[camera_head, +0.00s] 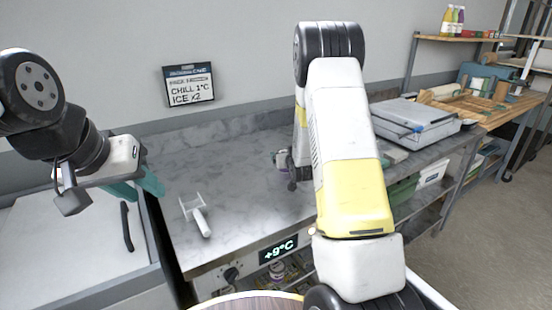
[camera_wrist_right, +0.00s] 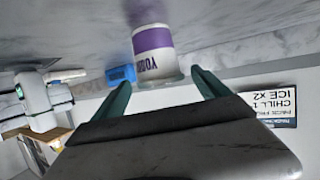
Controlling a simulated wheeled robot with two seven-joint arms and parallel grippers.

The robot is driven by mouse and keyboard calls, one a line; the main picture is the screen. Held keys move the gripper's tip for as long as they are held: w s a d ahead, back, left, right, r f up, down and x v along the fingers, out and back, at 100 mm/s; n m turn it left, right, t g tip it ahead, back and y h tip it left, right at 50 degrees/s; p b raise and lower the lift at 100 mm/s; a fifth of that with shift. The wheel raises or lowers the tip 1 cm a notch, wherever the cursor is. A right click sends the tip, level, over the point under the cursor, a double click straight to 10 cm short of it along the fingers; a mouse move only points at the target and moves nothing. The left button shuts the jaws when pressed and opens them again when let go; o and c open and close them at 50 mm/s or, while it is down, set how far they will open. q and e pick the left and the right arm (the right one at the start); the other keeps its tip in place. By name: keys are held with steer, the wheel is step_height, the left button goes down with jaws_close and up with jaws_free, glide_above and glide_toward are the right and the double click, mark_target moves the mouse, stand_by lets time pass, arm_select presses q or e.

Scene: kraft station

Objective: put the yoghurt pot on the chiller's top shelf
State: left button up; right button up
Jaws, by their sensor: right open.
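The yoghurt pot (camera_wrist_right: 153,52), white with a purple band, stands on the grey counter. It shows upside down in the right wrist view. My right gripper (camera_wrist_right: 165,85) is open, its teal fingers either side of the pot's near end; I see no clear contact. In the head view my right arm hides most of this gripper and the pot. The chiller is under the counter, with a +9°C display (camera_head: 279,250) on its front; its shelf (camera_head: 290,272) holds several items and is partly hidden. My left gripper (camera_head: 138,188) is open and empty, above the counter's left end.
A white-handled tool (camera_head: 198,216) lies on the counter's left part. A grey case-like device (camera_head: 415,125) stands at the right. A blue block (camera_wrist_right: 120,75) shows beyond the right gripper. A sign (camera_head: 189,85) hangs on the wall. The counter's back left is clear.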

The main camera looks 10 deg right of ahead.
steer(key=x, duration=0.5)
steer(key=shift+w+f, duration=0.15)
steer(key=shift+w, duration=0.05)
steer(key=shift+c, duration=0.3)
steer(key=c, duration=1.6)
